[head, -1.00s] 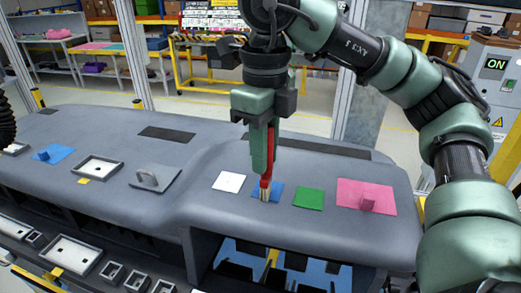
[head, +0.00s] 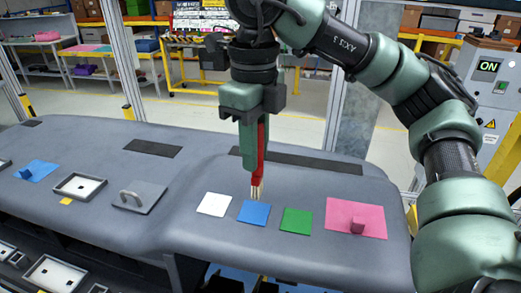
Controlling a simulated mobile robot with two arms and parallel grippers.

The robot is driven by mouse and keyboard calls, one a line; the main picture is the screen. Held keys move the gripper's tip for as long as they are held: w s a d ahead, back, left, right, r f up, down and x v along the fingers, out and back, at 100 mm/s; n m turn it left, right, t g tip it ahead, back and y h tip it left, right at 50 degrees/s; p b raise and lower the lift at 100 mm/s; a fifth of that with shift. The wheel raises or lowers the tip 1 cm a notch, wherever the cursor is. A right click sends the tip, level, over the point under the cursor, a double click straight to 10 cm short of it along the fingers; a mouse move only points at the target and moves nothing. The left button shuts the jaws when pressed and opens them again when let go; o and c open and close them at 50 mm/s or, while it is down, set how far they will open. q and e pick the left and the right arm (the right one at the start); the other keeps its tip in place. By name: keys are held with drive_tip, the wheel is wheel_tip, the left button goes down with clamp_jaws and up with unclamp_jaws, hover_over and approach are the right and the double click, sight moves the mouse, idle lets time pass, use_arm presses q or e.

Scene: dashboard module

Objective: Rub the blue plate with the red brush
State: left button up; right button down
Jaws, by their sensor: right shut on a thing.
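The blue plate (head: 254,212) is a small flat square on the grey dashboard, between a white plate (head: 214,204) and a green plate (head: 296,221). My right gripper (head: 254,160) points down and is shut on the red brush (head: 260,150). The brush hangs upright with its pale bristles (head: 257,190) lowest. The bristle tips are at the back edge of the blue plate in the picture; I cannot tell whether they touch the surface. My left gripper is not in view.
A pink plate with a block (head: 358,216) lies to the right. A grey plate with a handle (head: 140,196), a framed tray (head: 80,187) and a blue piece with a knob (head: 37,171) lie to the left. A control box (head: 487,100) stands behind at right.

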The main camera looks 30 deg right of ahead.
drive_tip(key=r, duration=0.1)
drive_tip(key=r+p, duration=0.2)
drive_tip(key=shift+s+a, duration=0.2)
drive_tip(key=shift+s, duration=0.05)
drive_tip(key=shift+w+d+r+p, duration=0.1)
drive_tip(key=shift+r+p, duration=0.5)
drive_tip(key=shift+w+d+r+p, duration=0.1)
drive_tip(key=shift+r+p, duration=0.45)
drive_tip(key=shift+p, duration=0.05)
drive_tip(key=shift+s, duration=0.15)
drive_tip(key=shift+a+f, duration=0.1)
